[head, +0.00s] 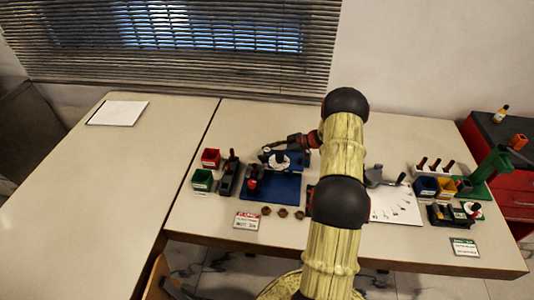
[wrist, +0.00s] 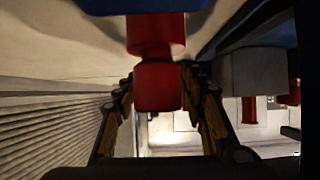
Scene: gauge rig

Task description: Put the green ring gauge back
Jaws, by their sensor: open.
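A blue rig (head: 272,187) stands on the table left of my arm, with a blue upper block, a pale round part (head: 277,162) and a red knob (head: 252,183). My gripper (wrist: 163,105) is open in the wrist view. A red stepped cylinder (wrist: 157,85) lies between its fingers in the picture, below a blue part; I cannot tell whether they touch it. I cannot pick out the green ring gauge for certain in either view.
Red (head: 210,158) and green (head: 202,180) bins and a dark holder (head: 229,176) stand left of the rig. Several brass rings (head: 283,212) lie in front. A white sheet (head: 398,204), blue and yellow bins and a green stand (head: 496,162) are at right. The left table is mostly clear.

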